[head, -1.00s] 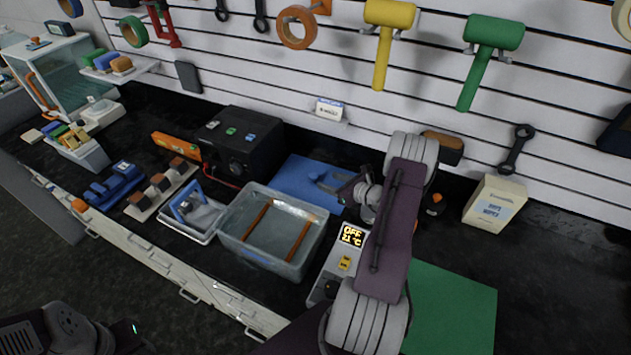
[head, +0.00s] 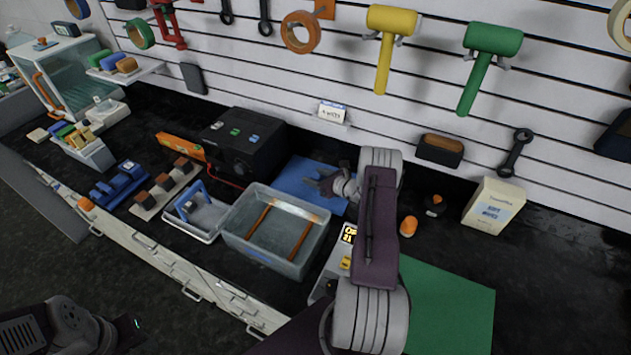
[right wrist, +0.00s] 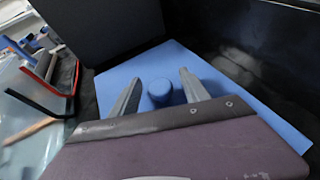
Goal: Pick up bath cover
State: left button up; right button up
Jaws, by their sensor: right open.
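The bath cover (head: 290,176) is a flat blue sheet lying on the dark bench behind the bath. My right gripper (head: 324,183) is open over the cover. The bath (head: 262,254) is a clear, open-topped tub with two brown rods. My left arm shows at the lower left; its finger state is unclear.
A black box (head: 243,143) stands directly behind and left of the cover. A grey controller (head: 333,268) sits right of the bath, partly hidden by my right arm. A green mat (head: 450,305), an orange item (head: 408,226) and a cream box (head: 493,203) are to the right.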

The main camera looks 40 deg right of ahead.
grip_shut()
